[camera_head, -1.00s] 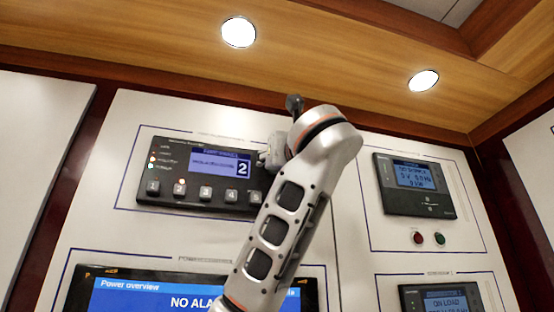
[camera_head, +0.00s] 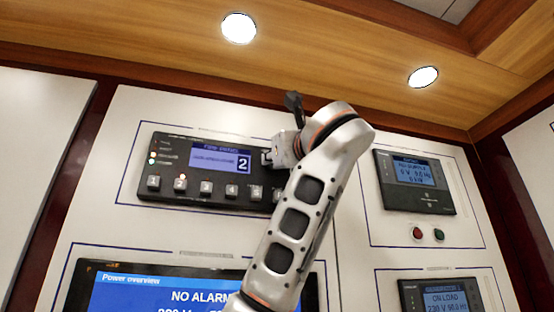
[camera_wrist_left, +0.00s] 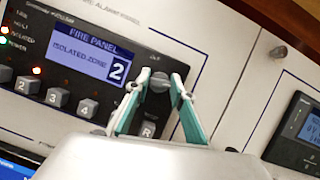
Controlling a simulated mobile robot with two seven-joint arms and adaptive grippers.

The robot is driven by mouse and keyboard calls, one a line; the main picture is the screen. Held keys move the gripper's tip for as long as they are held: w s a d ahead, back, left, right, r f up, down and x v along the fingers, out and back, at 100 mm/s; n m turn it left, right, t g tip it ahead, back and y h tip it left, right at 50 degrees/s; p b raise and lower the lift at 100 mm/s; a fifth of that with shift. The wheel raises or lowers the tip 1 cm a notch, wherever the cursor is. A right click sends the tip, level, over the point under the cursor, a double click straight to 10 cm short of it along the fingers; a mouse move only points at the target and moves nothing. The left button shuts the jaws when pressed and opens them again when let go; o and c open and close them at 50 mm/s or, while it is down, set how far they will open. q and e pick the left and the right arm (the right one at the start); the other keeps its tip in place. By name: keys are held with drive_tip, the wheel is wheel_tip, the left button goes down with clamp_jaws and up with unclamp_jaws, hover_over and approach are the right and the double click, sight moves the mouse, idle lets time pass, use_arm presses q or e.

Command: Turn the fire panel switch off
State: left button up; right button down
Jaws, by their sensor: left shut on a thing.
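The fire panel (camera_head: 215,170) is a dark box on the white wall, with a blue screen showing a 2 and a row of numbered buttons. In the left wrist view its screen (camera_wrist_left: 88,55) reads "FIRE PANEL" and "ISOLATED ZONE". A round grey switch knob (camera_wrist_left: 158,80) sits at the panel's right end. My left gripper (camera_wrist_left: 162,88) is shut on this knob, its green-padded fingers on either side. In the head view the left gripper (camera_head: 270,158) is at the panel's right end, and the knob is hidden. My right gripper is not in view.
A controller with a blue screen (camera_head: 412,183) is on the wall to the right, with a red button (camera_head: 417,233) and a green button (camera_head: 439,235) below. A "Power overview" screen (camera_head: 135,300) is below the fire panel. Another controller (camera_head: 447,300) is at lower right.

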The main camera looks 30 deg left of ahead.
use_arm(q)
drive_tip(key=n+g, duration=0.1)
drive_tip(key=n, duration=0.2)
drive_tip(key=n+g+y+p, duration=0.1)
drive_tip(key=n+g, duration=0.1)
drive_tip(key=n, duration=0.1)
drive_tip(key=shift+n, duration=0.3)
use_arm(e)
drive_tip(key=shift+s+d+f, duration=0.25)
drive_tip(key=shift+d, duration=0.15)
use_arm(q)
drive_tip(key=o, duration=1.1)
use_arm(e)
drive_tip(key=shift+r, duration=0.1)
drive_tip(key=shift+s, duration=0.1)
